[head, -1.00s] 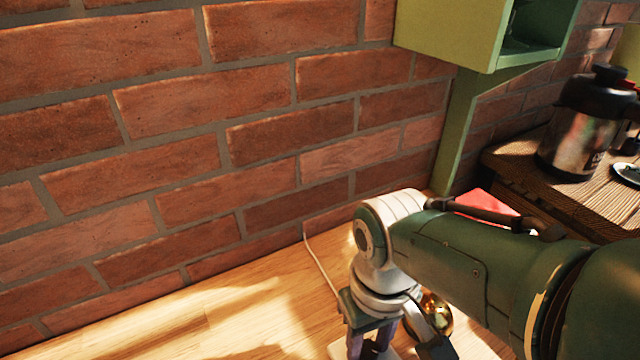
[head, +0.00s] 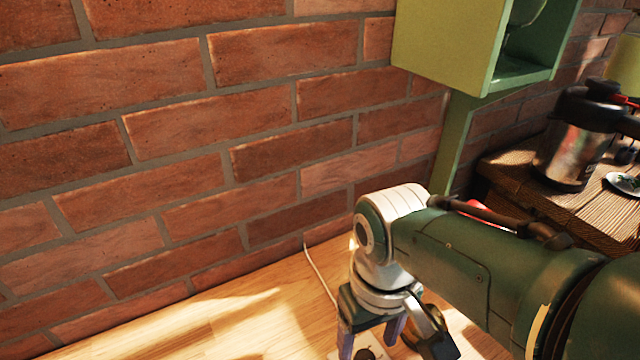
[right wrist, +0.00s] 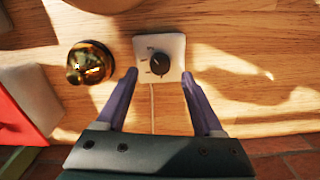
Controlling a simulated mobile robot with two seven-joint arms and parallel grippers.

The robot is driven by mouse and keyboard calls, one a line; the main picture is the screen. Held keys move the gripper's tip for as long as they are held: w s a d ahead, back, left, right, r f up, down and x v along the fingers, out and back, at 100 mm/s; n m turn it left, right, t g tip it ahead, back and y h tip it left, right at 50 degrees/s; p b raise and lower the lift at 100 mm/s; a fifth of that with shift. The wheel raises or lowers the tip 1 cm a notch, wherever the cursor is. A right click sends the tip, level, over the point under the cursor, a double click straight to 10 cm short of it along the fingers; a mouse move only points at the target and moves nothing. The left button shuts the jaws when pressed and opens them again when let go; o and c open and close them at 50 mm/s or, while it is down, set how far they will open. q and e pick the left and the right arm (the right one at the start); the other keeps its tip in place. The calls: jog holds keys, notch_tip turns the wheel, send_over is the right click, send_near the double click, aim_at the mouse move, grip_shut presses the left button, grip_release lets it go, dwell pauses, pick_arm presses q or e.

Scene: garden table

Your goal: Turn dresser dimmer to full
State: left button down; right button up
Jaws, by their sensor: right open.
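The dimmer is a white square plate with a round black knob (right wrist: 159,63) and small marks, lying on the wooden top, in the right wrist view. A cord runs from it towards the wall. In the head view only part of the dimmer (head: 368,354) shows at the bottom edge, below my fingers. My right gripper (right wrist: 159,73) is open, with one finger on each side of the plate and the knob between and just beyond the tips. It also shows in the head view (head: 371,335), pointing down. I cannot tell whether it touches the plate. My left gripper is not in view.
A brass bell (right wrist: 90,62) stands left of the dimmer. A red and white object (right wrist: 25,105) lies further left. A brick wall (head: 180,150) rises behind the top. A green cabinet (head: 450,45) and a metal flask (head: 575,145) are at the right.

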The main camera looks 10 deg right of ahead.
aim_at(366, 358)
pick_arm(q)
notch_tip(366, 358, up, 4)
jog(key=p, duration=0.3)
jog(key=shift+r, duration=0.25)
pick_arm(e)
notch_tip(366, 358, up, 6)
